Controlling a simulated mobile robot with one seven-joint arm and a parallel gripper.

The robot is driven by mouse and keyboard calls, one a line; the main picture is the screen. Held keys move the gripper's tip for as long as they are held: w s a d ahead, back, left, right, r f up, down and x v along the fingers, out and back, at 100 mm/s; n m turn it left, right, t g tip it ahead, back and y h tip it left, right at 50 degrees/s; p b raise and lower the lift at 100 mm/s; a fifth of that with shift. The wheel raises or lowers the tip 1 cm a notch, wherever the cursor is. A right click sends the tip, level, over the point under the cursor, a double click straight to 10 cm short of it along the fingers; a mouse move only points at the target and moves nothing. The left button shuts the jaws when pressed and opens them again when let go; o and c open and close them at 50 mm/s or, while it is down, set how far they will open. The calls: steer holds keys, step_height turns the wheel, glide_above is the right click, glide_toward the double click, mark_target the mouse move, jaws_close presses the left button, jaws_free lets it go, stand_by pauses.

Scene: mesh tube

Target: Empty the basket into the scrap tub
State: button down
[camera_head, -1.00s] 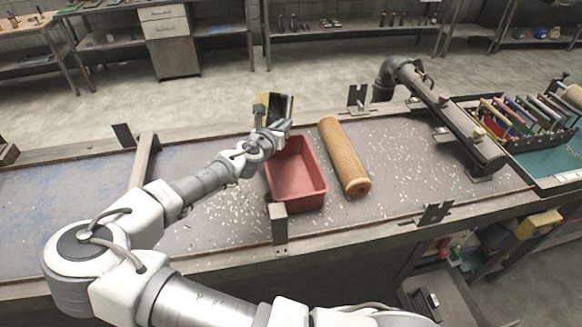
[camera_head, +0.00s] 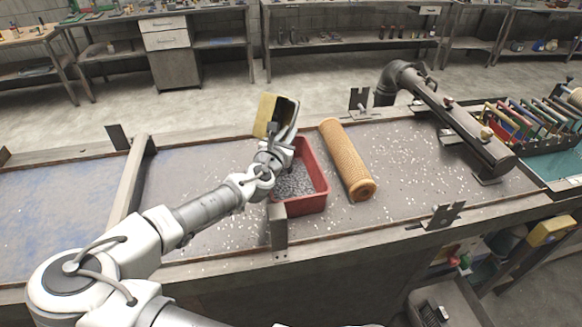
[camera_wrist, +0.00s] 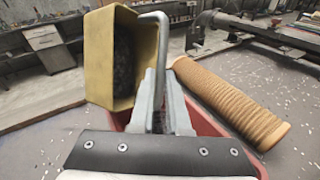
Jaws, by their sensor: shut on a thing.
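The yellow basket (camera_head: 265,113) is tipped on its side above the far end of the red scrap tub (camera_head: 318,170). In the wrist view the basket (camera_wrist: 98,62) is turned with its open mouth toward the right. Its inside is dark and speckled grey; I cannot tell how much scrap is still in it. My gripper (camera_wrist: 160,88) is shut on the basket's grey handle (camera_wrist: 163,32). A layer of grey scrap (camera_head: 293,186) lies in the tub. My gripper and wrist hide the tub's far left part in the head view.
An orange mesh tube (camera_head: 347,160) lies just right of the tub. A dark pipe-like arm (camera_head: 455,125) stands further right, near a rack of colourful items (camera_head: 530,120). A metal bracket (camera_head: 278,232) stands at the tub's near side. The bench left of the tub is mostly clear.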

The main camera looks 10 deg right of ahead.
steer(key=shift+s+d+f+m+t+b, duration=0.15)
steer(key=shift+f+m+t+b, duration=0.2)
steer(key=shift+b, duration=0.55)
steer(key=shift+s+d+f+m+t+b, duration=0.2)
steer(key=shift+f+b, duration=0.25)
steer(key=shift+b, duration=0.45)
